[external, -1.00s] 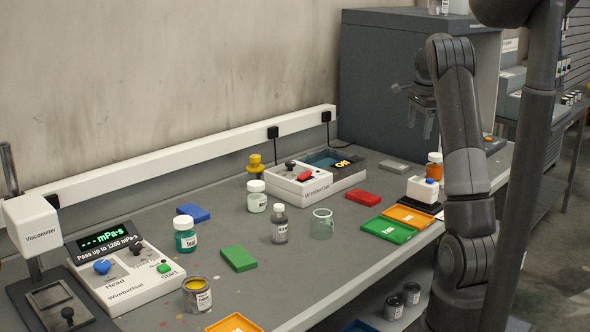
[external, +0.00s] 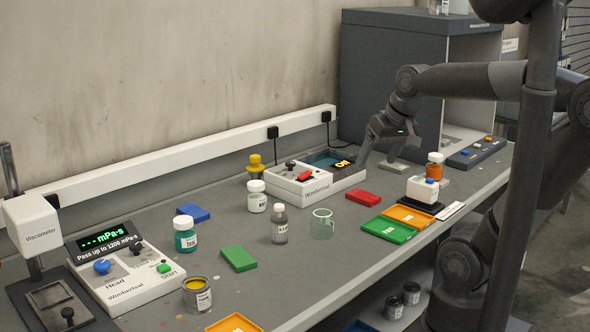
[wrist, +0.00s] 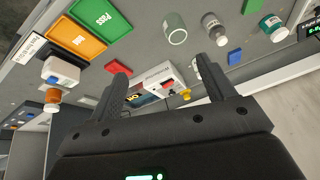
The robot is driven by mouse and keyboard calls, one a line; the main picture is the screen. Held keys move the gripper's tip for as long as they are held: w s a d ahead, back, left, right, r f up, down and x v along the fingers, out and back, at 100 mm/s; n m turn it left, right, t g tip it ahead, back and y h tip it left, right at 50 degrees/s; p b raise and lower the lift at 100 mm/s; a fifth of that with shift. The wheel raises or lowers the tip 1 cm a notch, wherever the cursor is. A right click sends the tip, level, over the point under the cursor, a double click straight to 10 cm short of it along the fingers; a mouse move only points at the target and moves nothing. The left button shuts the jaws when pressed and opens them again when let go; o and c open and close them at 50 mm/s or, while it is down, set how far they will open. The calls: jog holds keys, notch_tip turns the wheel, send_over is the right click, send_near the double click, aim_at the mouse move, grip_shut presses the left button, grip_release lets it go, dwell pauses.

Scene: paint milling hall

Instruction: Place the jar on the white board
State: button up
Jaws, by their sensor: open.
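The orange jar (wrist: 53,96) also shows at the left of the wrist view. A flat pale plate (external: 392,167) lies at the back, and a narrow white strip (external: 451,211) lies near the front edge; I cannot tell which is the white board. My gripper (external: 376,163) is open and empty above the bench, beside the white heating unit and near the pale plate.
A large grey cabinet (external: 375,75) rises behind my gripper.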

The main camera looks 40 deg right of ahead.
jog(key=s+a+n, duration=0.1)
jog(key=s+a+f+n, duration=0.2)
jog(key=s, duration=0.1)
jog(key=shift+a+f+t, duration=0.1)
jog(key=shift+f+t, duration=0.15)
jog(key=shift+t, duration=0.05)
